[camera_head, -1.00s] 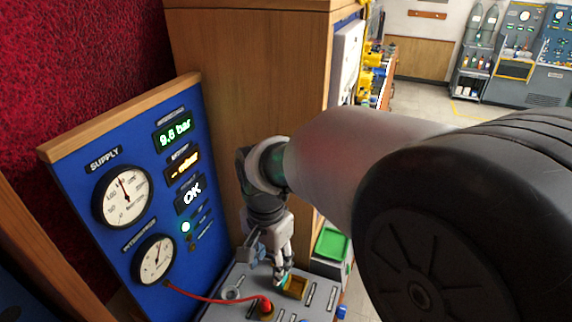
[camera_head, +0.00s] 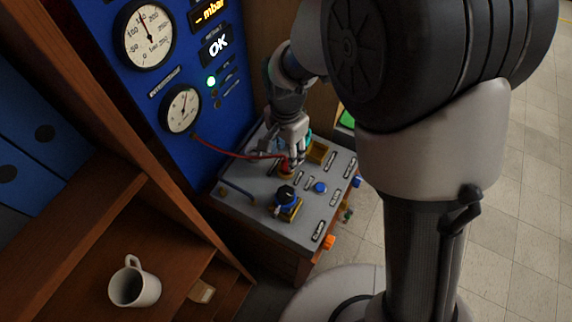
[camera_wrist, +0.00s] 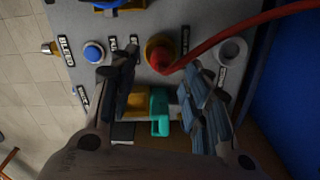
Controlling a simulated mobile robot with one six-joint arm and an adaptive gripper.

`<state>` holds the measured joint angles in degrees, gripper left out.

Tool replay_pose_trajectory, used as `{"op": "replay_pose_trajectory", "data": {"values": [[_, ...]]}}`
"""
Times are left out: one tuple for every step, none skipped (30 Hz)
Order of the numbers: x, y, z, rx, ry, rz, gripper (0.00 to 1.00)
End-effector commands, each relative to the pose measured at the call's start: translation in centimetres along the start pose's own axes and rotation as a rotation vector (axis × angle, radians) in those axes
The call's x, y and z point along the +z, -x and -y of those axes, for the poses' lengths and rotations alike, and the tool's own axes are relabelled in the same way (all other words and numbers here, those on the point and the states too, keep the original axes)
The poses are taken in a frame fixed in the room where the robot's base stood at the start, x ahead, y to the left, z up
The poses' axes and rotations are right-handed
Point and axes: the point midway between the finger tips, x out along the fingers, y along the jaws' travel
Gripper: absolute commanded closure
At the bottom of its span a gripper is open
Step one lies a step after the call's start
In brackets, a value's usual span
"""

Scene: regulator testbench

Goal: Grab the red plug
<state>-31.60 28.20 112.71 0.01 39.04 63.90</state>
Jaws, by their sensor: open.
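The red plug (camera_head: 284,171) sits in a brass-coloured socket on the grey bench panel (camera_head: 235,212), with a red hose (camera_head: 235,155) running from it to the blue gauge board. In the wrist view the red plug (camera_wrist: 160,54) is near the top middle, just beyond my fingertips. My gripper (camera_wrist: 158,82) is open, one finger on each side of the plug's line, with nothing held between them. In the head view my gripper (camera_head: 287,150) is right at the plug and partly covers it. I cannot tell whether a finger touches it.
A yellow block (camera_wrist: 137,104) and a teal part (camera_wrist: 160,112) lie beneath my fingers. A blue button (camera_wrist: 94,53) and an empty round port (camera_wrist: 232,51) flank the plug. A dark blue knob (camera_head: 286,194) stands nearer. A white mug (camera_head: 134,284) sits on the shelf.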

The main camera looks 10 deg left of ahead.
Motion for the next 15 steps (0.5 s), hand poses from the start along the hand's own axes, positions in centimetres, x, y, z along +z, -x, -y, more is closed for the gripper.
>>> {"op": "replay_pose_trajectory", "data": {"values": [[0.0,-0.4,0.0,0.002,0.0,0.001,0.56],[0.0,-0.7,-0.1,0.003,0.0,0.001,0.56],[0.0,-1.2,-0.1,0.004,0.0,0.002,0.56],[0.0,-1.6,0.0,0.004,0.0,0.002,0.56],[-0.1,-2.1,0.0,0.003,0.0,0.002,0.56],[-0.1,-2.7,0.0,0.004,0.0,0.002,0.56],[-0.1,-3.3,0.0,0.005,0.0,0.002,0.56],[-0.1,-3.7,0.0,0.004,0.0,0.002,0.56],[-0.1,-4.3,0.0,0.004,0.0,0.002,0.56],[-0.1,-4.6,0.0,0.004,0.0,0.002,0.56],[-0.1,-4.9,0.0,0.003,0.0,0.002,0.56],[-0.1,-5.1,0.1,0.002,0.0,0.001,0.56],[-0.1,-5.1,0.1,0.001,0.0,0.0,0.56],[-0.2,-5.1,0.1,0.0,0.0,0.0,0.56],[-0.2,-5.1,0.1,0.0,0.0,0.0,0.56]]}}
